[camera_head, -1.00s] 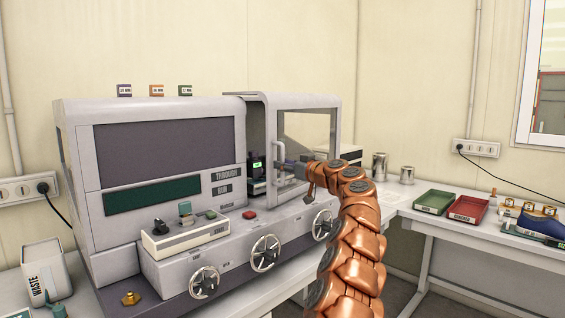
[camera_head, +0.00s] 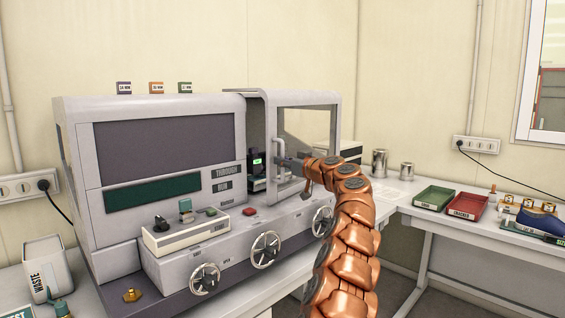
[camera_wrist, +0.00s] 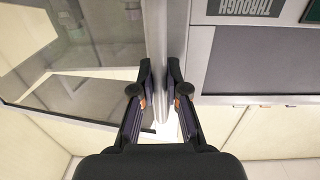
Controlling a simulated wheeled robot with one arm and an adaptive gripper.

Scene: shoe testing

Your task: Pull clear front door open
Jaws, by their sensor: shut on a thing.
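The clear front door (camera_head: 305,127) is a transparent pane in a pale grey frame at the right part of the testing machine. Its upright handle (camera_head: 280,150) is on the door's left edge. My gripper (camera_head: 284,161) is at this handle, with my copper arm reaching in from the lower right. In the wrist view, my gripper's black fingers (camera_wrist: 160,88) are closed around the pale upright handle bar (camera_wrist: 158,35). The clear pane also shows at left in the wrist view (camera_wrist: 85,45). An opening with a small green-lit device (camera_head: 257,163) shows left of the door.
The grey machine body (camera_head: 75,150) stands left of the door, with handwheels (camera_head: 266,249) and a red button (camera_head: 249,211) below. A green tray (camera_head: 433,198) and a red tray (camera_head: 466,206) lie on the right bench. Metal cups (camera_head: 380,163) stand behind my arm.

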